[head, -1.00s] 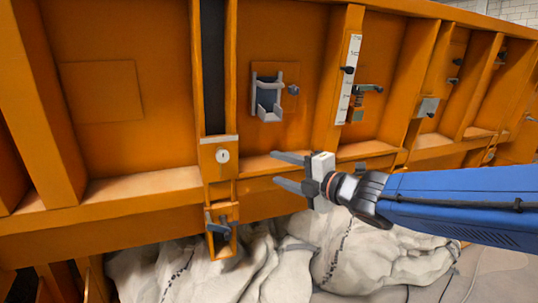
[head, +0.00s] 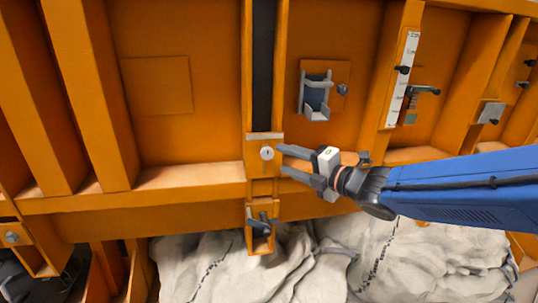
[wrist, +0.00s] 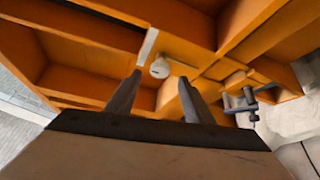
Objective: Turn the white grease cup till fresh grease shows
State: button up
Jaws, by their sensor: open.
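The white grease cup (head: 267,153) is a small round knob on an orange block at the foot of the dark vertical strip. It also shows in the wrist view (wrist: 160,68), ahead of and between the two fingers. My gripper (head: 282,160) is open and empty, coming from the right with its fingertips close to the cup's right side. In the wrist view a gap seems to lie between the fingertips (wrist: 160,80) and the cup. I cannot tell whether any grease shows at the cup.
A dark clamp handle (head: 260,223) sits below the cup; it also shows at right in the wrist view (wrist: 248,100). A grey bracket (head: 316,97) and a white scale (head: 402,80) are on the panel to the right. Pale sacks (head: 215,270) lie below the orange ledge.

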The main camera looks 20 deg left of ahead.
aim_at(270, 154)
jog(key=x, duration=0.7)
jog(key=shift+w+a, duration=0.15)
jog(key=shift+a, duration=0.2)
jog(key=shift+c, duration=0.6)
jog(key=c, duration=0.9)
